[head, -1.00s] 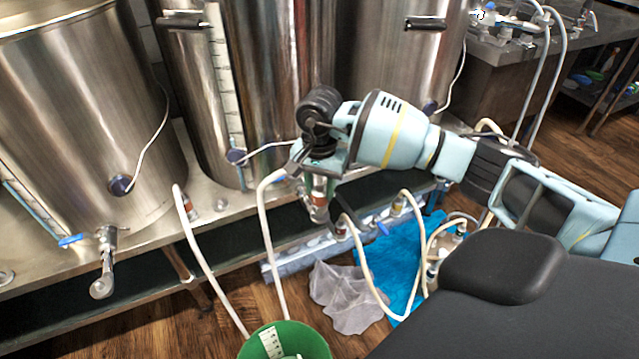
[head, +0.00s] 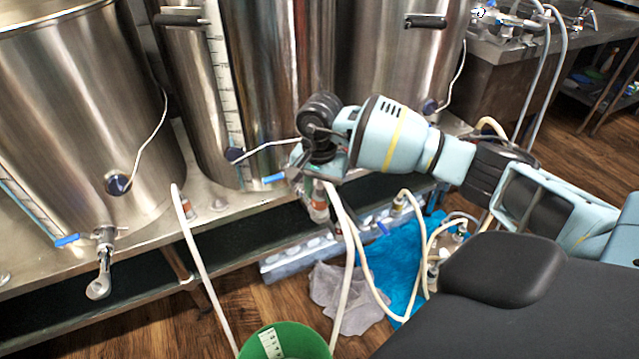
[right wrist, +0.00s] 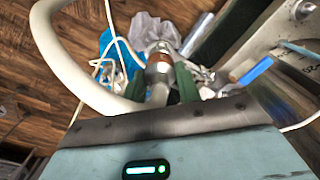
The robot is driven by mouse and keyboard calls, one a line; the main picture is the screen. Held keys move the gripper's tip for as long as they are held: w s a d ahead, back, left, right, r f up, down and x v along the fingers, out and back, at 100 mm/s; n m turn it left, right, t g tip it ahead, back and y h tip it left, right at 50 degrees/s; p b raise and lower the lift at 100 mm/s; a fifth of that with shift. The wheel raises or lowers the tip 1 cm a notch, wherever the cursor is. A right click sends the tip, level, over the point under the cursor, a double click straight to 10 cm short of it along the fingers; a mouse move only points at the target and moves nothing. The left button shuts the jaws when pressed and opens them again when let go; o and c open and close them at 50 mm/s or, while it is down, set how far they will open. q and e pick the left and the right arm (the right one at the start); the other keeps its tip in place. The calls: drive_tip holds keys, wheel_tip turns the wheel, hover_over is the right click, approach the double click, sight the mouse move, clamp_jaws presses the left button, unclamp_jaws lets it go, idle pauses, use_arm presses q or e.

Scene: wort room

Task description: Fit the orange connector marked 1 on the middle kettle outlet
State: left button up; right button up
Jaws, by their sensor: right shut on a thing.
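My right gripper (head: 312,190) is shut on a metal connector with an orange band (head: 319,208), in front of the middle kettle (head: 275,90). The right wrist view shows the connector (right wrist: 160,65) between the two green fingers, with a thick pale hose on it. Its number cannot be read. The middle kettle's outlet is mostly hidden behind my gripper; its blue lever (head: 273,179) shows just left of the gripper. The lever also shows in the right wrist view (right wrist: 255,69), right of the connector, which is apart from it. My left gripper is out of view.
A green bucket (head: 285,342), grey cloth (head: 350,305) and blue mat (head: 400,265) lie in front. The left kettle's outlet (head: 103,265) juts out.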

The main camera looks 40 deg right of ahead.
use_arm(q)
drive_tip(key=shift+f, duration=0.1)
use_arm(e)
drive_tip(key=shift+f, duration=0.1)
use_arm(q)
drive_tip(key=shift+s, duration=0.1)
use_arm(e)
drive_tip(key=o, duration=1.2)
drive_tip(key=shift+c, duration=0.2)
drive_tip(key=shift+r, duration=0.3)
wheel_tip(320, 180, up, 6)
drive_tip(key=shift+r+p, duration=0.15)
drive_tip(key=shift+p, duration=0.2)
drive_tip(key=shift+r, duration=0.5)
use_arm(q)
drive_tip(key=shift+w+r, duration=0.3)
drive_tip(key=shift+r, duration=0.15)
